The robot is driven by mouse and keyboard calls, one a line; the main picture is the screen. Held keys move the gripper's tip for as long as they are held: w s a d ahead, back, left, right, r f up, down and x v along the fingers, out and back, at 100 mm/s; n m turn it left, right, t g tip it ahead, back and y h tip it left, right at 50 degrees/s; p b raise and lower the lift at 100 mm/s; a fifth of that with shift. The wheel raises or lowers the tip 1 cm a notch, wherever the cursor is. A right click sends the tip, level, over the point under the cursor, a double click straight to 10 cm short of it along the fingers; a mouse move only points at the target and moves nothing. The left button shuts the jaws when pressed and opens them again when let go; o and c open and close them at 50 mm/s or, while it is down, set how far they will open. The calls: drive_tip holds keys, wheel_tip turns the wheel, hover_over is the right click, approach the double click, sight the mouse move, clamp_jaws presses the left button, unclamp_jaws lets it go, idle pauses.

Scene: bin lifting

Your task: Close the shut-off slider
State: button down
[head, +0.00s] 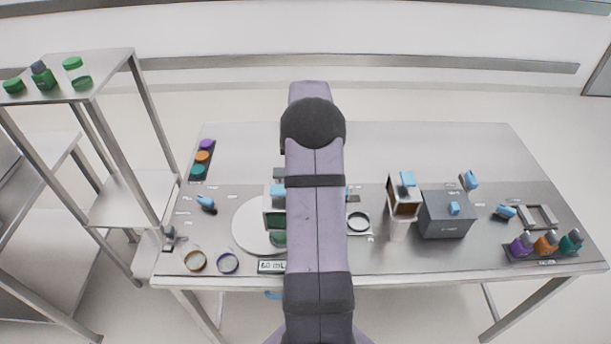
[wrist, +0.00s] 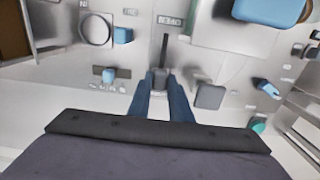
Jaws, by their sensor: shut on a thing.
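In the head view my own arm covers the middle of the bench, so the gripper and slider are hidden there.
A grey block (wrist: 210,97) stands close right of the fingers.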

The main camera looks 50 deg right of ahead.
drive_tip(key=shift+w+d+r, duration=0.2)
drive_tip(key=c, duration=1.6)
unclamp_jaws()
drive_tip(key=shift+f, duration=0.15)
wheel_tip(320, 180, up, 7)
drive_tip(key=shift+b, duration=1.25)
drive_tip(key=shift+r, duration=0.2)
